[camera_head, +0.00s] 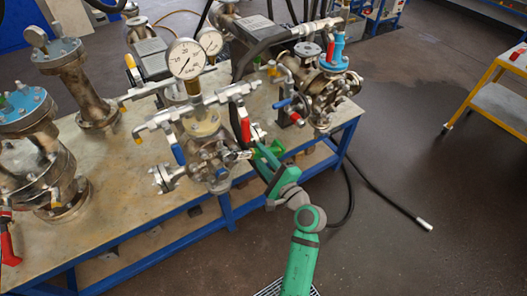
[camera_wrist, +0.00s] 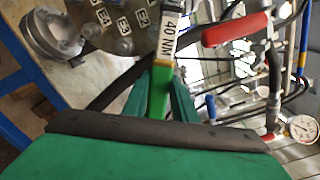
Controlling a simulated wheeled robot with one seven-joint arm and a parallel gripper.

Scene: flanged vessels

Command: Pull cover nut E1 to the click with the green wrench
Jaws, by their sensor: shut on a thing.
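My gripper (camera_wrist: 165,105) is shut on the green wrench (camera_wrist: 159,88), whose white label reads "40 NM". In the wrist view the wrench points away from me toward a round metal cover (camera_wrist: 97,35) with nuts and tags E2, E3 and E4. I cannot make out nut E1 or its tag; the wrench's far end is out of view, so I cannot tell whether it is on a nut. In the head view my gripper (camera_head: 265,152) is at the right side of the middle vessel (camera_head: 208,160), with green wrench parts (camera_head: 277,147) beside it.
A red-handled lever (camera_wrist: 237,30) is close to the right of the wrench in the wrist view. Pressure gauges (camera_head: 187,59), valves and hoses crowd the blue-framed bench (camera_head: 120,215). Another vessel (camera_head: 322,80) stands behind to the right. A black hose (camera_head: 385,203) lies on open floor.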

